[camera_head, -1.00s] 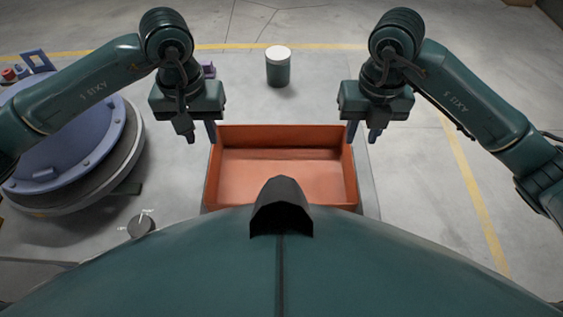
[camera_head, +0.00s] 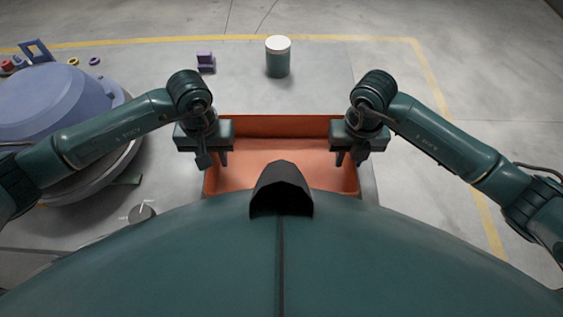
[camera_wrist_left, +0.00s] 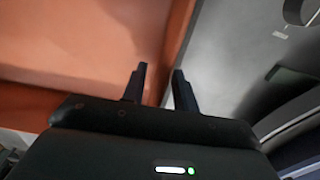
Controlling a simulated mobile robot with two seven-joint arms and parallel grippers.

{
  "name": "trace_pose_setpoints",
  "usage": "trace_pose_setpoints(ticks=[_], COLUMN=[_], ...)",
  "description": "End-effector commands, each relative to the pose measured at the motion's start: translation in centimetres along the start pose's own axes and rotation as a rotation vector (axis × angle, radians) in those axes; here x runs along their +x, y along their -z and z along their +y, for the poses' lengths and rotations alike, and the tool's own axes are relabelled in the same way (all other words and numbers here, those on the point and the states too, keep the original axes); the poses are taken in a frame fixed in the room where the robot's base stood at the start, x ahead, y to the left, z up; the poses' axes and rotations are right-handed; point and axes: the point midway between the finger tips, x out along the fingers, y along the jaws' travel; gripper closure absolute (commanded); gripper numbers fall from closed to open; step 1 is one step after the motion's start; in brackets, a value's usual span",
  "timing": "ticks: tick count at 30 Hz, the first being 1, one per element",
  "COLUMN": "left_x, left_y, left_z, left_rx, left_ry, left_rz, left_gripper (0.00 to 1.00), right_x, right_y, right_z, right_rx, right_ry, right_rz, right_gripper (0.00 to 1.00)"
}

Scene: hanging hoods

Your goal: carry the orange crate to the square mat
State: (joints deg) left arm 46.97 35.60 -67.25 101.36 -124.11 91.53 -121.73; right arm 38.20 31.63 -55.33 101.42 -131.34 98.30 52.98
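The orange crate (camera_head: 285,126) sits in the middle of the head view, open at the top and seemingly empty; my body hides its near side. My left gripper (camera_head: 213,162) is at the crate's left wall, fingers apart. In the left wrist view the crate (camera_wrist_left: 75,45) fills the upper left, and its wall edge runs between the two fingertips (camera_wrist_left: 160,70) with visible gaps. My right gripper (camera_head: 349,162) is at the right wall, with its fingers apart. I cannot make out a square mat in either view.
A green canister with a white lid (camera_head: 278,58) stands beyond the crate. A small purple object (camera_head: 206,62) is left of it. A large blue-lidded round vessel (camera_head: 50,100) stands at the left, near a grey knob (camera_head: 141,211). The floor at the right is clear.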

Motion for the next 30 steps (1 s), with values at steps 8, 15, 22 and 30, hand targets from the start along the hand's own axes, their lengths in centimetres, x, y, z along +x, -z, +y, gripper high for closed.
trace_pose_setpoints(ticks=[8, 15, 22, 30], left_x=[1.2, 1.18, 1.16, 1.15], left_y=[-0.03, -0.03, -0.02, -0.02], left_z=[0.01, 0.0, -0.01, -0.02], left_rx=[0.002, 0.001, 0.001, 0.0], left_ry=[0.0, 0.0, 0.0, 0.0], left_rz=[0.0, 0.0, 0.0, 0.0], left_gripper=[0.71, 0.74, 0.93, 1.0], right_x=[1.2, 1.18, 1.15, 1.14], right_y=[0.03, 0.01, 0.01, 0.0], right_z=[0.0, -0.02, -0.03, -0.04], right_rx=[0.0, 0.0, 0.0, 0.0], right_ry=[0.0, 0.0, 0.0, 0.001], right_rz=[0.0, 0.0, 0.0, 0.0], right_gripper=[0.71, 0.74, 0.93, 1.0])
